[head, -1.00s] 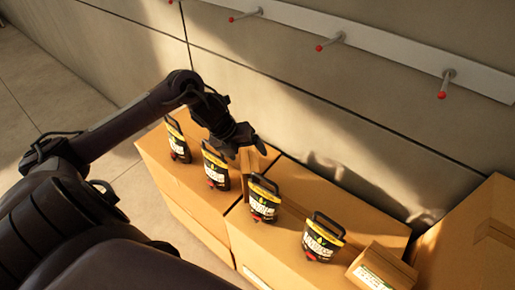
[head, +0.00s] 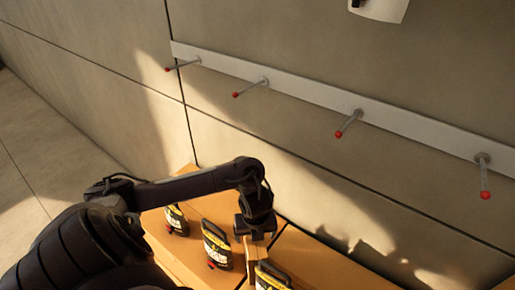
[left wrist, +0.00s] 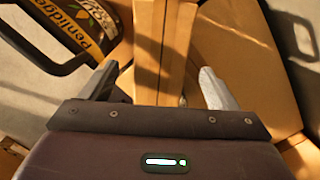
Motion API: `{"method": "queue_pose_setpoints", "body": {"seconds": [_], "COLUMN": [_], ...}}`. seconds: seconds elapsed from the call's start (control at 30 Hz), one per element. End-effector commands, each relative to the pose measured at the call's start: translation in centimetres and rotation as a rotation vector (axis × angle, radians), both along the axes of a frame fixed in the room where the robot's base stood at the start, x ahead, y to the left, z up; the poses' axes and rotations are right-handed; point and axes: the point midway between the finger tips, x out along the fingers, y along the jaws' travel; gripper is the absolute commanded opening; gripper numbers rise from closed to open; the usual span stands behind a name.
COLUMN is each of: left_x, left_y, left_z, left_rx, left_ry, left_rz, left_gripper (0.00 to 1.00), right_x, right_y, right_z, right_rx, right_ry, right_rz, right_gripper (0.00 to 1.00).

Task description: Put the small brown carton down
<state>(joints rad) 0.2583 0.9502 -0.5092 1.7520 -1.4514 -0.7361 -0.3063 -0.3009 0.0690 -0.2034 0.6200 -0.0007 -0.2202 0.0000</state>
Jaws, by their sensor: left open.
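The small brown carton (head: 253,250) stands on the large cardboard boxes, just below my left gripper (head: 255,230) in the head view. In the left wrist view the carton (left wrist: 161,45) lies between the two fingers of my left gripper (left wrist: 160,86). The carton's base is hidden in the head view. My right gripper is not in view.
Black jugs with yellow labels stand on the large boxes (head: 188,258), one (head: 216,246) left of the carton and one (head: 270,276) in front. A jug handle (left wrist: 45,60) is close to the left finger. A wall rail (head: 300,95) with red-tipped pegs runs behind.

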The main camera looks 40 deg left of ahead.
Motion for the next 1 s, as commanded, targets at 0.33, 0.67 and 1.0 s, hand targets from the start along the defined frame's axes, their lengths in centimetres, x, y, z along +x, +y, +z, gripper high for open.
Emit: {"method": "queue_pose_setpoints", "body": {"seconds": [0.33,0.67,1.0], "left_x": [0.1,0.5,0.6], "left_y": [0.3,0.7,0.7], "left_z": [-4.1,-7.6,-7.5], "left_rx": [0.003,0.003,0.002], "left_ry": [0.009,0.004,0.003], "left_rz": [0.004,0.001,0.0], "left_gripper": [0.82,0.82,0.61], "right_x": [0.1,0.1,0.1], "right_y": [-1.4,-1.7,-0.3], "right_z": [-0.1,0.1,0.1], "right_rx": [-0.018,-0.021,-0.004], "right_ry": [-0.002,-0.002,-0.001], "right_rz": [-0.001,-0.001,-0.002], "right_gripper": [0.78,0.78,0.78]}}
